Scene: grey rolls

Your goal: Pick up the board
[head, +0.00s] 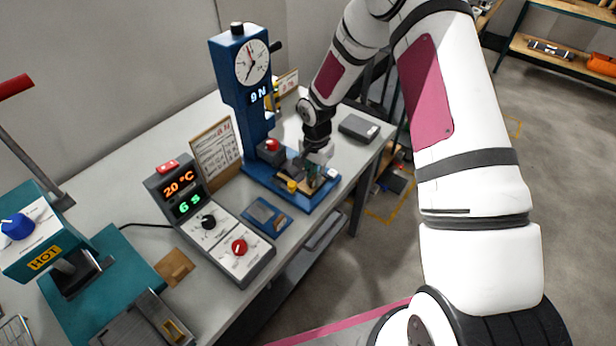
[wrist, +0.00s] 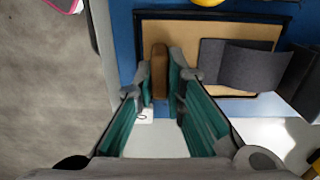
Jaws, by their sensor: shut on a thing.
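The board (wrist: 205,29) is a flat tan panel with a thin dark border, lying on a blue base (wrist: 125,60) in the wrist view. A brown upright grip (wrist: 159,68) stands at its near left part. My gripper (wrist: 160,88) has its teal-lined fingers shut on this grip from both sides. Dark grey strips (wrist: 255,66) lie across the board's right part. In the head view my gripper (head: 314,172) is low over the blue press base (head: 268,178), and it mostly hides the board.
The blue press column (head: 237,105) with a dial rises just left of my gripper. A grey control box (head: 222,237) and a teal hot press (head: 98,285) stand nearer on the bench. A dark grey box (head: 359,128) lies behind my gripper. Open floor lies right of the bench.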

